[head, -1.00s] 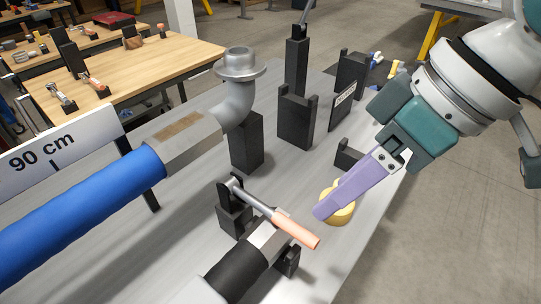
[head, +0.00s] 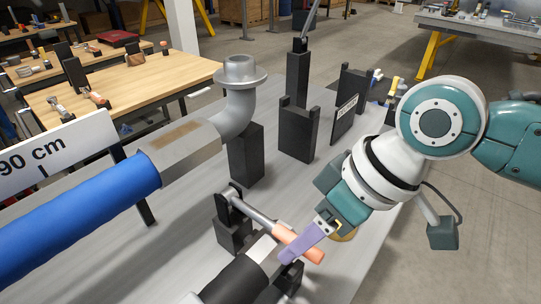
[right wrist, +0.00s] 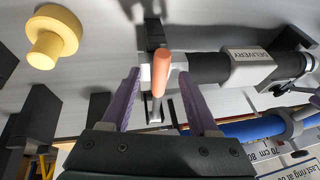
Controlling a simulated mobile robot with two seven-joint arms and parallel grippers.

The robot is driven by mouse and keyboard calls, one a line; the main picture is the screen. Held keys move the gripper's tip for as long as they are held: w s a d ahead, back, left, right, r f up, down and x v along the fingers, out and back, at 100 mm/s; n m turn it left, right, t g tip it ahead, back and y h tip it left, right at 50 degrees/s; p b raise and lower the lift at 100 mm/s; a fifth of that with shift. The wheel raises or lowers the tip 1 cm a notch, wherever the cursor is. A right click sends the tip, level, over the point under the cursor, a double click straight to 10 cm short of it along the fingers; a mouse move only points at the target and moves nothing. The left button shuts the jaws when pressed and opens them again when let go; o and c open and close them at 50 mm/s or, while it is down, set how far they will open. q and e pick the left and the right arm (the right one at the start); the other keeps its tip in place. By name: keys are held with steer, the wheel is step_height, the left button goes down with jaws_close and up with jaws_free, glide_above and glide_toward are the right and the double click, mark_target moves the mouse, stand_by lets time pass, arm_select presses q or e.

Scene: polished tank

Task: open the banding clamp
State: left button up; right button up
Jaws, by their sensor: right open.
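The banding clamp shows in the head view as a grey metal lever (head: 255,213) with an orange handle (head: 308,251), pivoted at a black block (head: 234,232) and lying over the black hose (head: 238,284). In the right wrist view the orange handle (right wrist: 161,70) points toward the camera. My right gripper (head: 287,258) is at the handle, its purple finger covering part of it. In the right wrist view my right gripper (right wrist: 159,76) is open, with fingers on either side of the handle and gaps between.
A yellow knob (right wrist: 52,37) is beside the gripper in the right wrist view. Black upright blocks (head: 297,130) stand on the grey bench (head: 360,258). A blue pipe (head: 80,212) with a bent metal end (head: 238,105) lies at left.

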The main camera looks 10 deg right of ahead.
jaws_close()
stand_by(0.4)
stand_by(1.0)
